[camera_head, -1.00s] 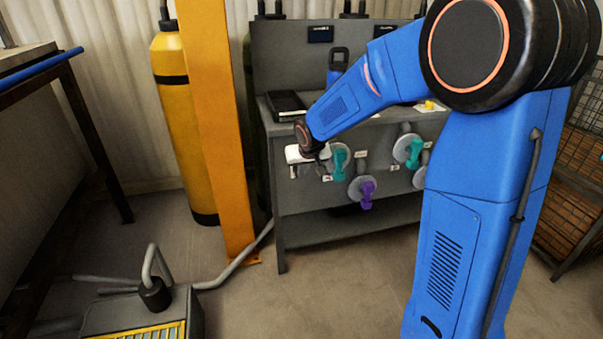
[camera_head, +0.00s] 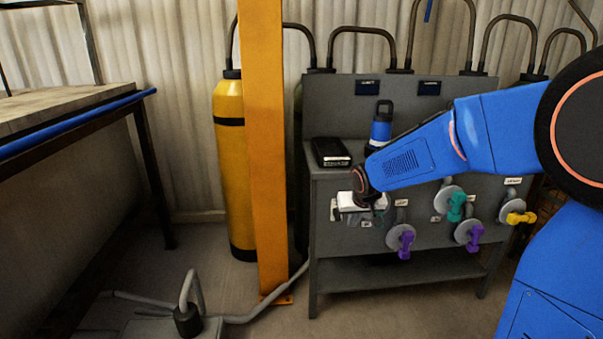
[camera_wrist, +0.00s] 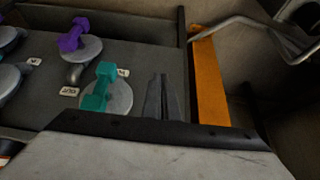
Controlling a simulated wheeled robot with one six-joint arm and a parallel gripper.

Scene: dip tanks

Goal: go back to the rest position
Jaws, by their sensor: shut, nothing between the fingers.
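My gripper (camera_head: 366,214) is at the end of my blue arm, in front of the grey valve bench (camera_head: 335,245), near its left end. In the wrist view its two dark fingers (camera_wrist: 161,90) are together with nothing between them. A teal valve handle (camera_wrist: 102,88) on a round grey disc is just left of the fingers in that picture, apart from them. A purple handle (camera_wrist: 75,36) is farther up. In the head view a purple handle (camera_head: 402,241) shows right of the gripper; the nearer teal one is hidden there.
More handles line the bench front: teal (camera_head: 456,206), purple (camera_head: 470,234) and yellow (camera_head: 520,217). A black box (camera_head: 331,152) and a blue bottle (camera_head: 381,128) stand on top. An orange post (camera_head: 263,150) and a yellow cylinder (camera_head: 230,165) stand left.

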